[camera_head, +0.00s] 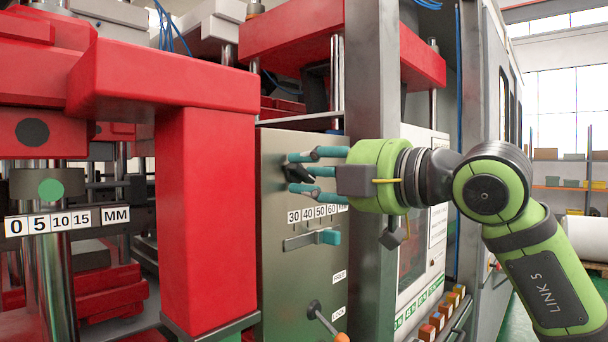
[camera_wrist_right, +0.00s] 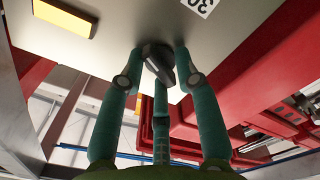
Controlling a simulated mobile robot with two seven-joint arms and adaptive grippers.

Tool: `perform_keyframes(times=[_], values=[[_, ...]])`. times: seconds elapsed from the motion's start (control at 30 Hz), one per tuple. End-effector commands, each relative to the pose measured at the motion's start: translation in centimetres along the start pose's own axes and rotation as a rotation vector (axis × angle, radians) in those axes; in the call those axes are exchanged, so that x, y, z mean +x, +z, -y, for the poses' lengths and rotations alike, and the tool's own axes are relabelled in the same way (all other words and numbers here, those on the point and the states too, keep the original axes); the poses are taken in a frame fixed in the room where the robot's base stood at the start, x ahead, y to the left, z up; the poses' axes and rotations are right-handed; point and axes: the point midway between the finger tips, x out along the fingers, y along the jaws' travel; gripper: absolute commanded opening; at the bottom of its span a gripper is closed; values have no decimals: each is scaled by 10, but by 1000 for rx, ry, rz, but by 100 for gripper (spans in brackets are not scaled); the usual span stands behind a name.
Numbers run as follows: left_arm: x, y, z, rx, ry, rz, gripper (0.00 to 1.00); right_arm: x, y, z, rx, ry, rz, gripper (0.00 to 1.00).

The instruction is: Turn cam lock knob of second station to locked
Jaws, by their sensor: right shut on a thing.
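The dark cam lock knob (camera_head: 296,174) sits high on the grey panel (camera_head: 290,262), above a number scale starting 30, 40, 50. My right gripper (camera_head: 290,173) reaches in from the right with teal fingers. It is shut on the knob, which also shows between the fingertips in the right wrist view (camera_wrist_right: 158,60). The fingers partly hide the knob, and I cannot tell its exact turn. My left gripper is not in view.
Below the scale is a slider with a teal handle (camera_head: 328,237). Lower is a lever with an orange grip (camera_head: 323,319) beside a LOCK label. A red press column (camera_head: 207,220) stands left of the panel. A grey post (camera_head: 371,80) stands close to my right gripper.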

Motion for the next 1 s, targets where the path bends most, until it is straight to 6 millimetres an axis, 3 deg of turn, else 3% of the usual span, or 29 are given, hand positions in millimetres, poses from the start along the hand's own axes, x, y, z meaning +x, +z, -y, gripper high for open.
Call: perform_keyframes(times=[0.03,0.3,0.77,1.0], values=[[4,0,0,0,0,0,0,2,3,7,19,-15,5,0],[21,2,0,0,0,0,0,2,4,8,183,-13,5,0],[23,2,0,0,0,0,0,2,3,6,241,-14,6,0],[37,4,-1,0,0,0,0,2,4,8,364,-12,6,0]])
